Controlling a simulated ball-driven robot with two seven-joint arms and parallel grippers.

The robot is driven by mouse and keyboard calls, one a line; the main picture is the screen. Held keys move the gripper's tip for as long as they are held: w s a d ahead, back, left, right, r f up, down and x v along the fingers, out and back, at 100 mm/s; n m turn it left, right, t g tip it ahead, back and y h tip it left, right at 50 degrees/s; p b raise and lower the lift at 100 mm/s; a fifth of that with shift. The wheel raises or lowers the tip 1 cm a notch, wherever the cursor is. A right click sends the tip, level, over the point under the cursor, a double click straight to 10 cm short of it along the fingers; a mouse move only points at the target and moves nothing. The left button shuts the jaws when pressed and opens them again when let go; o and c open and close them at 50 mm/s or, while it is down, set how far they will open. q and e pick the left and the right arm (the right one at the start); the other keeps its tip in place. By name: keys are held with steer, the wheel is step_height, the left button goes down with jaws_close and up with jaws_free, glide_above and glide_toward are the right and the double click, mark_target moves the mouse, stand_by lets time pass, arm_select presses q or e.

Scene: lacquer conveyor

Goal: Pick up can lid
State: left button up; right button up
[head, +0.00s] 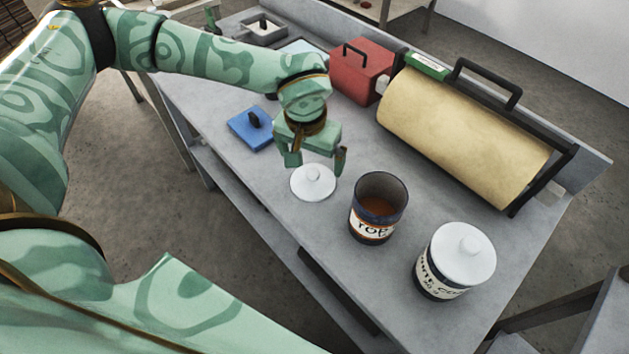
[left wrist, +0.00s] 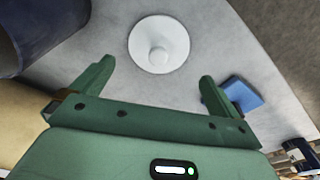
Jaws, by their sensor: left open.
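A round white can lid with a small knob (head: 313,182) lies on the grey table, next to an open dark can. The lid also shows in the left wrist view (left wrist: 159,44), beyond my fingertips and roughly between their lines. My left gripper (head: 316,160) is open and empty, just above and behind the lid in the head view. Its two fingers (left wrist: 155,73) are spread wide in the left wrist view and do not appear to touch the lid. The open can (head: 379,207) has brown contents and a label partly reading "TOB". My right gripper is not in view.
A second can with a white lid (head: 455,262) stands at the near right. A blue lid-like piece with a dark knob (head: 251,129), a red box (head: 361,70) and a large cream roll in a black frame (head: 463,135) are on the grey table (head: 235,190).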

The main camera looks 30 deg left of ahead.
mark_target(313, 173)
arm_select(q)
steer(key=f, duration=0.2)
steer(key=f+b, duration=0.1)
steer(key=f, duration=0.1)
steer(key=f+b, duration=0.1)
steer(key=f, duration=0.1)
steer(key=shift+w+d+f, duration=0.15)
steer(key=shift+w+f, duration=0.15)
steer(key=shift+w, duration=0.05)
steer(key=shift+r, duration=0.15)
steer(key=c, duration=0.7)
